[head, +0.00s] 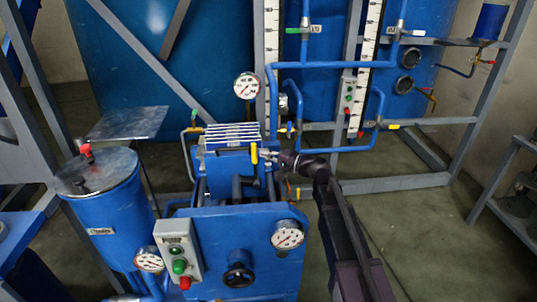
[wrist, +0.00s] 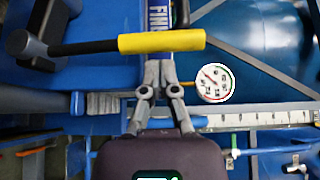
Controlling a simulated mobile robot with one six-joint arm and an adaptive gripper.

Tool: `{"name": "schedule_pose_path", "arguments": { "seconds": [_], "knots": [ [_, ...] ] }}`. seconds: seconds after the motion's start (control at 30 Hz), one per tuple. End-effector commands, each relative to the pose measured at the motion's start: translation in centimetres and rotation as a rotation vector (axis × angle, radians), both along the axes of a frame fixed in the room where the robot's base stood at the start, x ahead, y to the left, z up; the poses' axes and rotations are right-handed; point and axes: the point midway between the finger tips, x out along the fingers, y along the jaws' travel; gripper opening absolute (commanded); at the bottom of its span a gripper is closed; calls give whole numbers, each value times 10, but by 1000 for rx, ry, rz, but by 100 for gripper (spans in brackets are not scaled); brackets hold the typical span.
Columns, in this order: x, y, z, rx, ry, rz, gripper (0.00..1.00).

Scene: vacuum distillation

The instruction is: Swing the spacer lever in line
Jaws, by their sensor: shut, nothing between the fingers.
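The lever's yellow grip (head: 254,153) stands upright in the head view, at the front right of the ribbed blue machine. In the wrist view the yellow grip (wrist: 160,41) lies across the picture on a black rod running left to a dark pivot. My gripper (head: 268,153) is just right of the grip in the head view. In the wrist view my gripper (wrist: 159,68) is shut with nothing between its fingers, its tips close below the yellow grip. I cannot tell whether they touch it. The label "FINE" shows partly behind the grip.
A blue panel with a gauge (head: 288,235), a black knob (head: 238,275) and a button box (head: 178,252) stands in front of the machine. A blue tank (head: 110,210) is at left. Blue pipes (head: 330,65) and another gauge (head: 247,86) rise behind.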

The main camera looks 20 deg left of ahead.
Motion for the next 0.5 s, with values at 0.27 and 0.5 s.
{"name": "schedule_pose_path", "arguments": {
  "seconds": [0.27,0.5],
  "knots": [
    [-1,3,1,0,0,1,0],
    [-5,11,3,0,0,0,0]
  ]
}}
